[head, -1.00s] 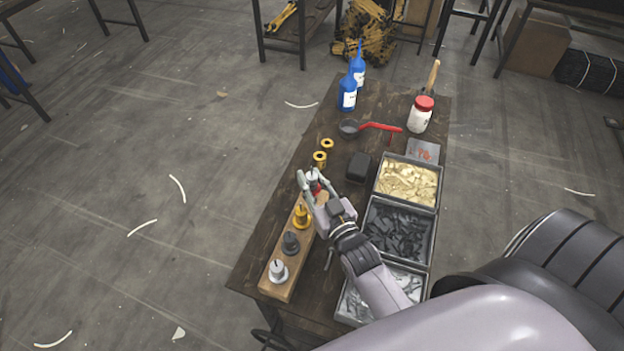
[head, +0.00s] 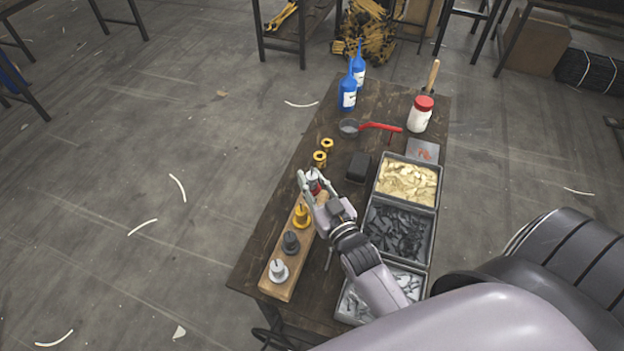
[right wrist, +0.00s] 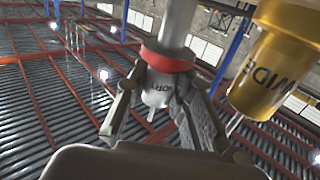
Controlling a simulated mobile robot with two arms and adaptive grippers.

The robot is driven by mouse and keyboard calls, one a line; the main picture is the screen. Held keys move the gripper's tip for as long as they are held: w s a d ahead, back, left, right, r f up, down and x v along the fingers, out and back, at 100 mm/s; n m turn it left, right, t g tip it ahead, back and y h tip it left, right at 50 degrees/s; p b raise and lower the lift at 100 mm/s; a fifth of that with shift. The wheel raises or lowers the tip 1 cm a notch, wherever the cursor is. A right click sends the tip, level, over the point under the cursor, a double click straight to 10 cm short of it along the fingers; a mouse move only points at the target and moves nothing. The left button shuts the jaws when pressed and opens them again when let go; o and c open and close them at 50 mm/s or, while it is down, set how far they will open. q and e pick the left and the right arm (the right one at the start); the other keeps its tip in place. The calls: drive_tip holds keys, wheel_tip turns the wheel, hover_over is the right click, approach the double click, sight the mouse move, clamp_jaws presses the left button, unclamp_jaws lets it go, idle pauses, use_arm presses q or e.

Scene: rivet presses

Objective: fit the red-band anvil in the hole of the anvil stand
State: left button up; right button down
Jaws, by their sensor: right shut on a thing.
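The red-band anvil (right wrist: 166,60) is silver, with a red collar and a thin pin at one end. My right gripper (head: 313,184) is shut on it, fingers on either side just by the red collar. The anvil (head: 314,187) is over the far end of the long wooden anvil stand (head: 297,262). In the right wrist view its grey shank shows beyond the collar and runs out of frame. The shank's end and the hole are hidden, so I cannot tell whether it has entered. My left gripper is not in view.
A gold anvil (head: 301,216), a dark anvil (head: 291,242) and a silver anvil (head: 279,271) stand upright in the wooden stand. Two gold spools (head: 320,158), a black block (head: 358,167) and metal bins (head: 434,226) are nearby. Blue bottles (head: 348,92) stand farther back.

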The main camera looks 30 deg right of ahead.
sight(312, 189)
drive_tip(key=shift+r+p, duration=0.1)
drive_tip(key=shift+p, duration=0.3)
idle(0.7)
drive_tip(key=shift+f+b, duration=1.15)
drive_tip(key=shift+f, duration=0.45)
drive_tip(key=c, duration=1.3)
unclamp_jaws()
wheel_tip(312, 189, up, 10)
drive_tip(key=shift+r, duration=0.1)
